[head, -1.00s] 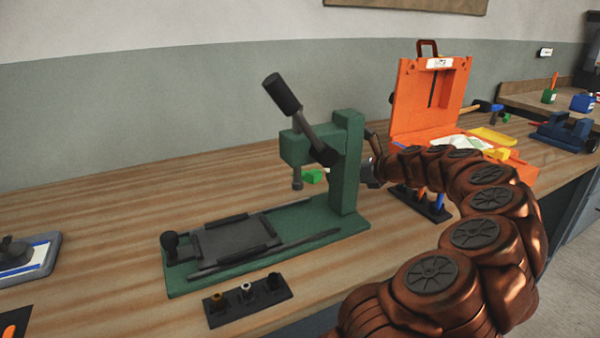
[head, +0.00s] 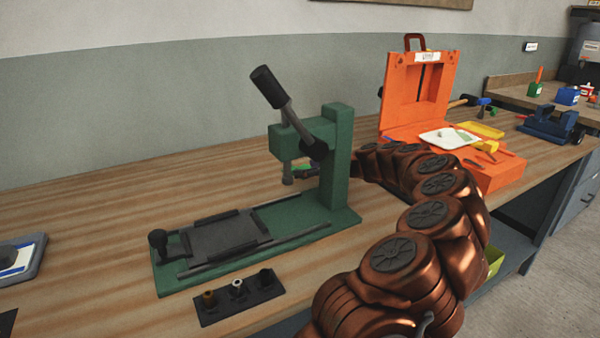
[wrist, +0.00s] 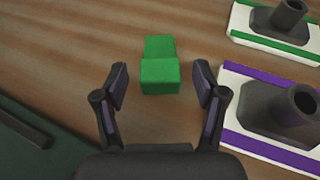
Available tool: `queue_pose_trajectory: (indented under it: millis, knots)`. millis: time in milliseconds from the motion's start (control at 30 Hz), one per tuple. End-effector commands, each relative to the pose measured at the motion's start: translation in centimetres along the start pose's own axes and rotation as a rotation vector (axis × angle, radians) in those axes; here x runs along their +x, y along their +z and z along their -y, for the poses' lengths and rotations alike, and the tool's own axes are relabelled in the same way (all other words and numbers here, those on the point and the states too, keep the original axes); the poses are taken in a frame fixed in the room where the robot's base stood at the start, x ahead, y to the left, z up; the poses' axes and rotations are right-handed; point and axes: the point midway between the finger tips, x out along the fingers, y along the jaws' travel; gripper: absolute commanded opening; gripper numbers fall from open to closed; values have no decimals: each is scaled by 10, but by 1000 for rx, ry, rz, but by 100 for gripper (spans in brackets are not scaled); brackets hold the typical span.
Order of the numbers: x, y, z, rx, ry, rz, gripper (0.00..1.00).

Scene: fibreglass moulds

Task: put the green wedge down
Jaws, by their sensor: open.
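The green wedge (wrist: 160,76) rests on the wooden bench in the wrist view, ahead of my gripper (wrist: 160,84). My gripper is open, with one finger on each side of the wedge's near end and a visible gap on both sides. In the head view only a bit of the green wedge (head: 303,169) shows behind the green press. My gripper is mostly hidden there by the press column.
The green lever press (head: 338,165) stands close in front of my gripper. In the wrist view, a purple-edged plate (wrist: 235,127) and a green-edged plate (wrist: 245,32) with dark tubes lie to the right. An orange case (head: 400,95) stands open behind my arm.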

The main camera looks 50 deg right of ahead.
Motion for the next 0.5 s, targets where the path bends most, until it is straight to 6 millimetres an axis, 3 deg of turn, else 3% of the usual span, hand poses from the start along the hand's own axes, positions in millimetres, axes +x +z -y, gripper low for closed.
queue_pose_trajectory:
  millis: [133,500]
  knots:
    - [0,0,0,0,0,0,70]
    - [-1,0,0,0,-1,0,31]
